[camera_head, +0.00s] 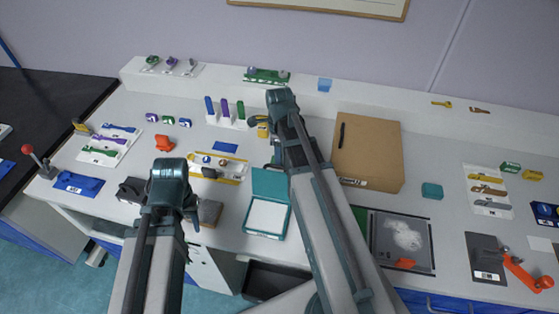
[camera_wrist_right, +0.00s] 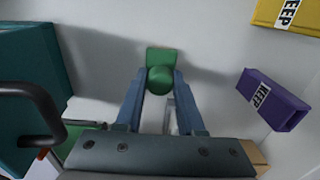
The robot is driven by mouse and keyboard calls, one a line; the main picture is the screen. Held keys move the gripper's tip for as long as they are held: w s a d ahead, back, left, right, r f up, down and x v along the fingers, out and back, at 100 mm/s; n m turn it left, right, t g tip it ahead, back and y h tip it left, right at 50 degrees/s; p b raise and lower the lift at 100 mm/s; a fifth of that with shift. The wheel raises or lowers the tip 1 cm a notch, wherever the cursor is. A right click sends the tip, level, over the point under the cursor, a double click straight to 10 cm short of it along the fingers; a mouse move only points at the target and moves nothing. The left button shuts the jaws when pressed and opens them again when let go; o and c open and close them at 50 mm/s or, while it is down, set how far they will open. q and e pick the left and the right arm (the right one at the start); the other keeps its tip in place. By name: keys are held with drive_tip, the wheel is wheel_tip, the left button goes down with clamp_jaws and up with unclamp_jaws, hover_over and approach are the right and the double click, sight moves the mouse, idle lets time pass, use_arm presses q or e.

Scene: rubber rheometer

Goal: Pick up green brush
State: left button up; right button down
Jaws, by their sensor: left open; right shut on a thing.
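In the right wrist view, my right gripper (camera_wrist_right: 160,88) is shut on the green brush (camera_wrist_right: 161,60), which shows a rounded knob between the fingers and a squarish green part beyond it. In the head view my right forearm reaches in over the bench, and its wrist hides most of that gripper and the brush. Whether the brush touches the surface is hard to tell.
A purple block (camera_wrist_right: 274,99) and a yellow block (camera_wrist_right: 288,14), both marked KEEP, lie near my right gripper. A teal box (camera_wrist_right: 30,70) stands left of it. The head view shows an open teal case (camera_head: 267,184), a cardboard box (camera_head: 375,145) and upright coloured pieces (camera_head: 225,108).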

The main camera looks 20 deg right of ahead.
drive_tip(key=shift+r, duration=0.1)
wheel_tip(320, 180, up, 10)
drive_tip(key=p, duration=1)
use_arm(q)
wheel_tip(320, 180, up, 10)
use_arm(e)
drive_tip(key=c, duration=1.1)
unclamp_jaws()
drive_tip(key=shift+c, duration=0.2)
clamp_jaws()
